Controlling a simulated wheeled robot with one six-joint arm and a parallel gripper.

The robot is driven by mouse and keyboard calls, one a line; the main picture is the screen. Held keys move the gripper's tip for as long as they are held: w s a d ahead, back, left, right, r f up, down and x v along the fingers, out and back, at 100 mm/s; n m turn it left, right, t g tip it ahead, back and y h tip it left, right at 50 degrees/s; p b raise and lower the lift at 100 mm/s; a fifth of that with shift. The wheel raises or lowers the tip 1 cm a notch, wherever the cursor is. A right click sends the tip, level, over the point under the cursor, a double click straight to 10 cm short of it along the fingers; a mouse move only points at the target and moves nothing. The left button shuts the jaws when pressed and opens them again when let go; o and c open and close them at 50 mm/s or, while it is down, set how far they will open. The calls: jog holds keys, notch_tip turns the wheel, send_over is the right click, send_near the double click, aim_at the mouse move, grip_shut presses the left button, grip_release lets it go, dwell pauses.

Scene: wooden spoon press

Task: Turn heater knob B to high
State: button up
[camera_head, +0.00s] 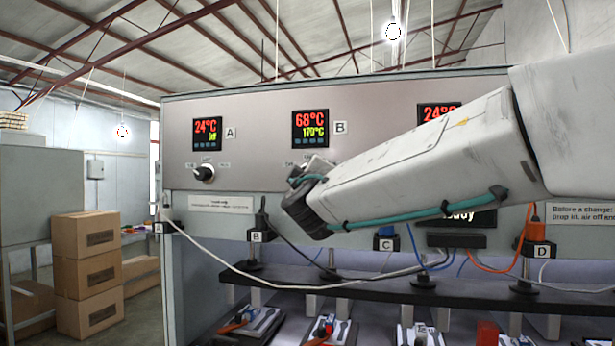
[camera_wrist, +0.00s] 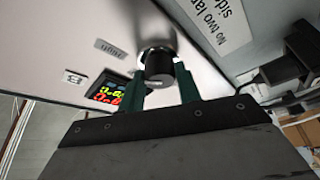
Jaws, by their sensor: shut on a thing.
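Heater knob B is a dark knob on a bright metal base; it shows in the wrist view (camera_wrist: 160,66), with a "High" label (camera_wrist: 111,48) beside it on the panel. In the head view my gripper and arm mostly cover it. My gripper (camera_head: 306,180) is at the panel below display B (camera_head: 310,124), which reads 68°C over 170°C. Its teal fingers (camera_wrist: 162,92) stand on either side of the knob and are shut on it. The direction of the knob's pointer cannot be made out.
Knob A (camera_head: 204,173) sits to the left under display A (camera_head: 207,133). My arm covers the panel on the right. Cables, a dark rail (camera_head: 350,287) and clamped tools lie below. Cardboard boxes (camera_head: 87,275) stand at the left.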

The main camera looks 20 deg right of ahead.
jog(key=shift+f, duration=0.1)
dwell(0.3)
jog(key=o, duration=1)
jog(key=shift+c, duration=0.2)
jog(key=shift+s, duration=0.1)
jog(key=v, duration=0.7)
jog(key=shift+s, duration=0.25)
jog(key=shift+a+f, duration=0.1)
jog(key=shift+a, duration=0.05)
